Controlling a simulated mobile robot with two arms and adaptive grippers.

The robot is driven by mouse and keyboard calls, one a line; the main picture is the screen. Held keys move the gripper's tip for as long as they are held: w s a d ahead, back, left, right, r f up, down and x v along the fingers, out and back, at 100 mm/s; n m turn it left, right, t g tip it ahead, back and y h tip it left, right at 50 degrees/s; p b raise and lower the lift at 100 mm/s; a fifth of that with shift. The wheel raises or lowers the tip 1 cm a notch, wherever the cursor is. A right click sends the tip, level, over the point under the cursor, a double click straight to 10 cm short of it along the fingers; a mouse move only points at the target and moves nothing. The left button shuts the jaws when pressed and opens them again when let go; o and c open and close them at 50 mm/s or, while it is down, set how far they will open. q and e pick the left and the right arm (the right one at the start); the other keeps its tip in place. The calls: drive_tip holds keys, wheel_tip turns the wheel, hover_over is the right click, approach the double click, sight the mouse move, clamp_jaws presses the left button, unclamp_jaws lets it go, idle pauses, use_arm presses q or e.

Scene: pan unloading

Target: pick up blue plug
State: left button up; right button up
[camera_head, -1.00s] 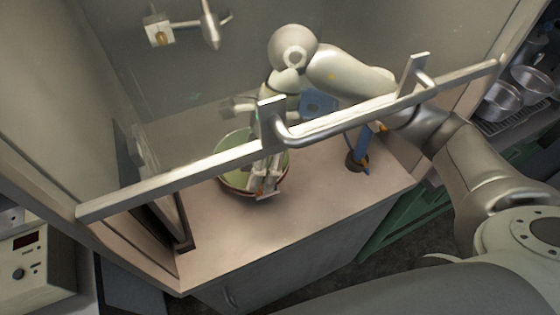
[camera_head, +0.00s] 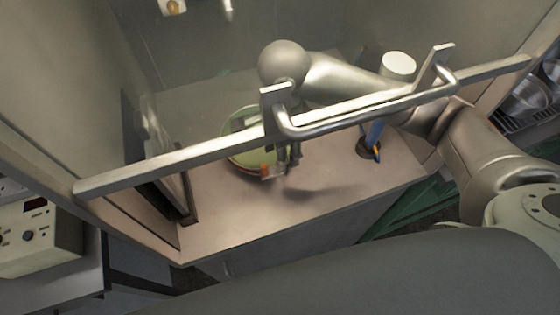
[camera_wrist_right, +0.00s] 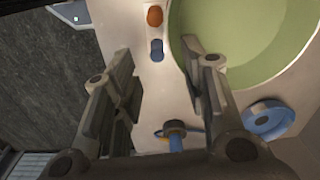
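In the right wrist view, a small blue cylinder (camera_wrist_right: 157,50), which looks like the blue plug, stands on the pale counter beside an orange one (camera_wrist_right: 154,15). My right gripper (camera_wrist_right: 158,75) is open, with one finger on each side of the picture and the blue plug showing between and beyond the tips. Nothing is between the fingers. In the head view my right gripper (camera_head: 285,158) is at the near right side of the green bowl (camera_head: 240,160), partly behind a metal handle. I cannot make out the blue plug there. My left gripper is not in view.
The green bowl's wall (camera_wrist_right: 215,22) is close to the right finger. A blue ring-shaped object (camera_wrist_right: 268,118) lies on the right. A tall blue object (camera_head: 374,134) stands on a dark base. The metal bar (camera_head: 180,165) crosses in front. The counter's front (camera_head: 240,215) is clear.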

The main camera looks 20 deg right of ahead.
drive_tip(key=f, duration=0.1)
drive_tip(key=f+p, duration=0.1)
drive_tip(key=f, duration=0.1)
drive_tip(key=shift+s+a+p, duration=0.2)
drive_tip(key=shift+a+p, duration=0.05)
drive_tip(key=shift+p, duration=0.15)
drive_tip(key=shift+f, duration=0.4)
drive_tip(key=shift+w+f, duration=0.1)
drive_tip(key=shift+f, duration=0.15)
drive_tip(key=shift+c, duration=0.8)
drive_tip(key=c, duration=0.7)
